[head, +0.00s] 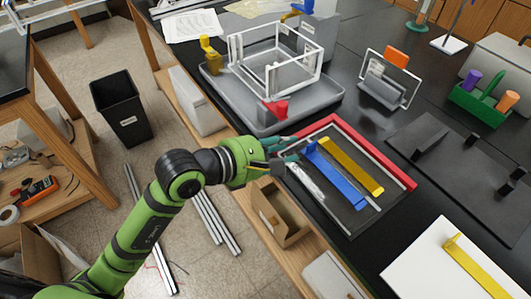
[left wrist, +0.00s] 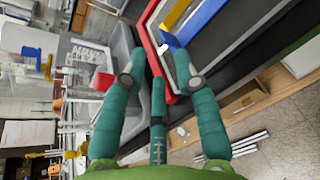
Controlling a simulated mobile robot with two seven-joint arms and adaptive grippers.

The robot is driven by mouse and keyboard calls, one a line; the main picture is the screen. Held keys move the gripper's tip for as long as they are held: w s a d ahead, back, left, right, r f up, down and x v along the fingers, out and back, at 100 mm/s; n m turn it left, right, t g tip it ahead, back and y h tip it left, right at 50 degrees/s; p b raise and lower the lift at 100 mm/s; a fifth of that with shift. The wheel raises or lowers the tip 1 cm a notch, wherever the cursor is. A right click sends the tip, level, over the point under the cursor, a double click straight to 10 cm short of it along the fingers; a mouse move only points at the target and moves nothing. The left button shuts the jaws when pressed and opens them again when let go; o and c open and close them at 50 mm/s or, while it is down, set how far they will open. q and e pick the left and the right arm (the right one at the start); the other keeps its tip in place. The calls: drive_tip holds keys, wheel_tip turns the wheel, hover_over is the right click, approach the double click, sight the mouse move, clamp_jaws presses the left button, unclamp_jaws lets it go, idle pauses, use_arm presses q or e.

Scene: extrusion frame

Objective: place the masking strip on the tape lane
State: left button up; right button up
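A dark tray (head: 352,222) with a red edge on two sides lies on the black bench. In it lie a blue strip (head: 335,176), a yellow strip (head: 352,166) and a clear or silvery strip (head: 305,181). The pictures do not settle which is the masking strip or which part is the tape lane. My left gripper (head: 282,152) is at the tray's left corner, near the clear strip. In the left wrist view its fingers (left wrist: 158,66) are spread with nothing held, and the blue strip's end (left wrist: 171,41) shows beyond them. My right gripper is not in view.
A grey tray (head: 225,90) with a white wire frame (head: 275,62) stands behind. A white board (head: 425,270) with another yellow strip (head: 475,265) lies at lower right. A dark fixture plate (head: 470,165) is at right. An open cardboard box (head: 280,215) sits below the bench edge.

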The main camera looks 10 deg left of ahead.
use_arm(q)
drive_tip(key=shift+v, duration=2.7)
